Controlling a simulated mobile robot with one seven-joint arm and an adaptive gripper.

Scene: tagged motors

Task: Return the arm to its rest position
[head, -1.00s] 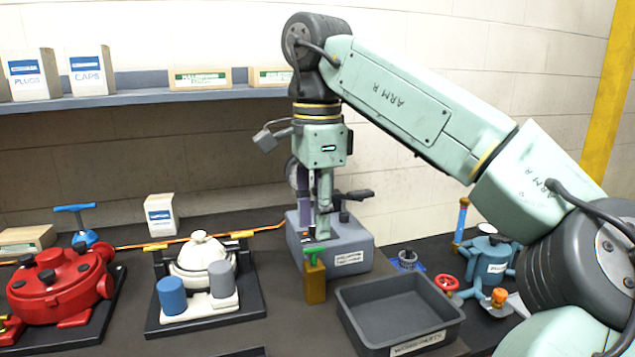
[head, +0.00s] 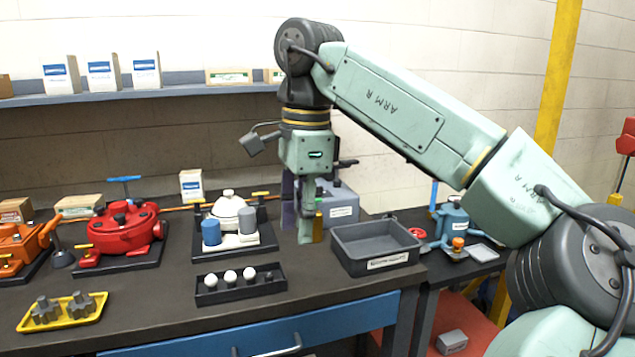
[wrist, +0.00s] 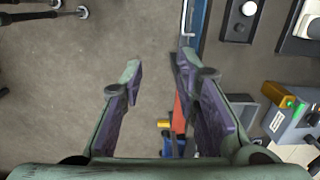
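My arm (head: 390,105) is pale green and bent, with its last part hanging down.
The dark bench (head: 350,285) holds a red motor (head: 125,232), a white motor (head: 228,207), a black tray of white knobs (head: 210,298), a yellow tray (head: 85,322) and a grey bin (head: 345,240). A blue motor (head: 455,220) stands right. A shelf (head: 180,92) runs along the wall.

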